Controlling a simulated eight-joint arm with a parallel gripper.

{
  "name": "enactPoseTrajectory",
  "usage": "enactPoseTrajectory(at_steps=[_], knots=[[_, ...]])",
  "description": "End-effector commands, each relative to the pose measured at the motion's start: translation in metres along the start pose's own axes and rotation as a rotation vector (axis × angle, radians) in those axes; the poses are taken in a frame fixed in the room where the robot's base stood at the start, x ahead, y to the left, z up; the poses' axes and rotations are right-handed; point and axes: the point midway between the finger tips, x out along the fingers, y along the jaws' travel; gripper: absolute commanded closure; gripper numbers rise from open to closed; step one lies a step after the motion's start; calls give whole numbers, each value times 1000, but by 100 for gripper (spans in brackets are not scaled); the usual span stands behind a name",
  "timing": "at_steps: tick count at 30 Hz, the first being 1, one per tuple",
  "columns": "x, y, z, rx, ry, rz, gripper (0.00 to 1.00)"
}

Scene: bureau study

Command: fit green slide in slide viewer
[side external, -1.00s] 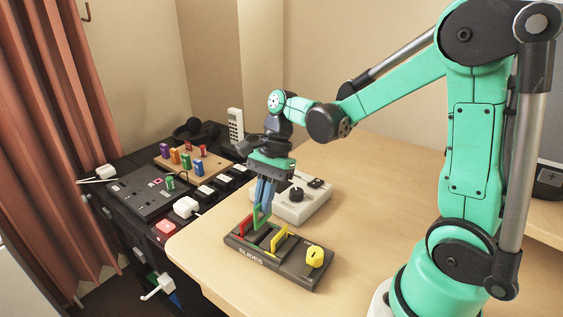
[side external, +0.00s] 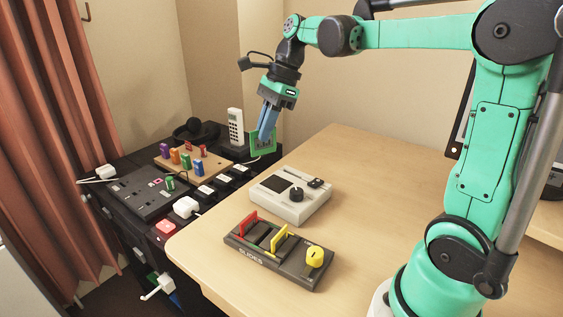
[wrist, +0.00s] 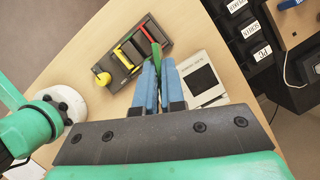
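My gripper (side external: 266,124) is shut on the green slide (side external: 262,143), a square green frame held well above the table. In the wrist view the green slide (wrist: 156,54) shows edge-on between the blue fingertips. The slide viewer (side external: 290,207) is a pale box with a dark square panel, a black knob and a slot piece on top; it stands on the table, below and to the right of the slide.
The dark slide holder (side external: 285,268) holds a red slide (side external: 248,224) and a yellow slide (side external: 280,240), with a yellow knob (side external: 315,256) at its right end. A black side desk with colored pegs (side external: 186,160) and a white phone (side external: 236,127) lies left.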

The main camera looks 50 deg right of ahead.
Motion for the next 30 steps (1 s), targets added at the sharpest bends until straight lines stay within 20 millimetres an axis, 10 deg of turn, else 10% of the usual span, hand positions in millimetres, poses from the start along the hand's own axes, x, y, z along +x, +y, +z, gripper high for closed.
enactPoseTrajectory(at_steps=[12,30], knots=[[30,-82,-121,973,2,-407,100],[67,-87,-150,1086,1,-450,100]])
